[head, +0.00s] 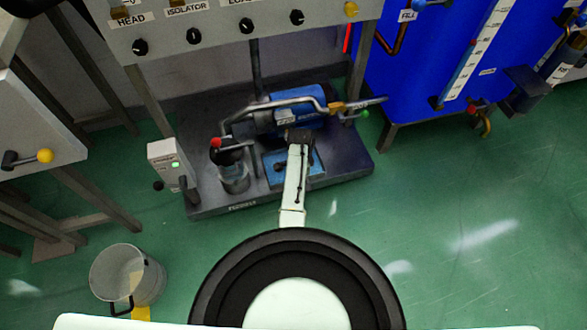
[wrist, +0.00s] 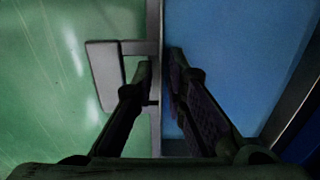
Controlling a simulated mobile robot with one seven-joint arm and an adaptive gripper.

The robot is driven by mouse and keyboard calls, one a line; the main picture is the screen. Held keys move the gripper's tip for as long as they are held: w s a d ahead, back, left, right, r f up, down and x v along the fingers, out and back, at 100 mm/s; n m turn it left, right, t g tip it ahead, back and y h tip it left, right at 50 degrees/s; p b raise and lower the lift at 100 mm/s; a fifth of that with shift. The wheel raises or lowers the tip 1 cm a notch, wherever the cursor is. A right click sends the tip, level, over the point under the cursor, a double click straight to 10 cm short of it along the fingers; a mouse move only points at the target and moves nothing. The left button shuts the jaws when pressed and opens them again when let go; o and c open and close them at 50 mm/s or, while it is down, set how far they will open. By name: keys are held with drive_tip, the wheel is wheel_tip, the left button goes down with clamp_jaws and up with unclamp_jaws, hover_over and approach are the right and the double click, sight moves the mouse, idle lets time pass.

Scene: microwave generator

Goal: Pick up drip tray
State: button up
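The drip tray looks to be the blue piece (head: 317,167) low on the front of the pump's base in the head view. In the wrist view, its flat blue face (wrist: 232,55) fills the right half. A grey rim runs along its left side, with a grey handle (wrist: 104,72) standing out to the left. My gripper (head: 298,137) is over the tray. In the wrist view, its two fingers (wrist: 161,80) lie on either side of the rim, close to it. Whether they touch or press it is unclear. The arm hides part of the tray.
A blue pump (head: 290,105) with grey pipes stands behind the tray on a dark base (head: 235,203). A black cylinder (head: 233,172) is to its left. A control panel (head: 220,30) overhangs. A metal bucket (head: 128,275) stands at lower left. The floor at right is clear.

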drive_tip(key=shift+c, duration=0.3)
clamp_jaws()
drive_tip(key=shift+r, duration=0.2)
idle(0.5)
wheel_tip(320, 180, up, 4)
drive_tip(key=p, duration=0.4)
drive_tip(key=shift+w+f, duration=0.1)
drive_tip(key=s+d+r+p, duration=0.1)
drive_tip(key=s+p, duration=1.2)
drive_tip(key=s, duration=0.2)
drive_tip(key=shift+s+p, duration=0.4)
drive_tip(key=shift+d, duration=0.1)
